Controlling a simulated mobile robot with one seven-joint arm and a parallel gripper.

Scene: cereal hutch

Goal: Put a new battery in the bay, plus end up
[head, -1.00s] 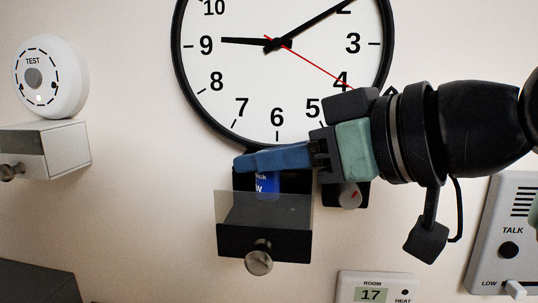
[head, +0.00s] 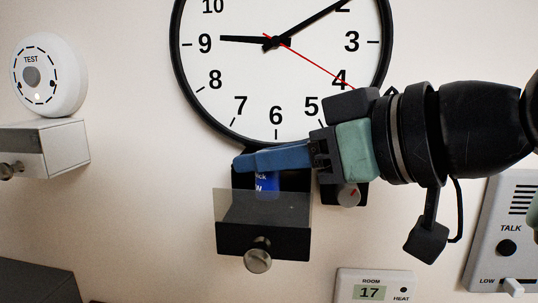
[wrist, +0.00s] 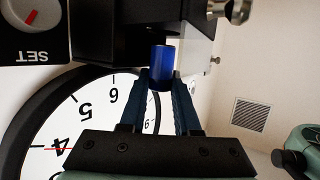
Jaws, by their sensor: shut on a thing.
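The blue battery (head: 267,182) hangs upright below the fingers of my gripper (head: 246,162) in the head view, with part of its white lettering showing. My gripper is shut on its upper part. In the wrist view the battery (wrist: 161,56) sits between both fingertips, and its far end meets the black housing. The black housing (head: 235,241) under the clock has a clear front panel (head: 232,205) and a round knob. The battery's lower end is behind that panel; whether it touches the bay floor cannot be told. No plus mark is visible.
The wall clock (head: 215,105) is just behind and above my gripper. A dial unit marked SET (wrist: 32,28) is beside the housing. A white box (head: 62,148) under a round TEST detector (head: 70,75) is at left. A thermostat (head: 373,286) and intercom (head: 508,215) are lower right.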

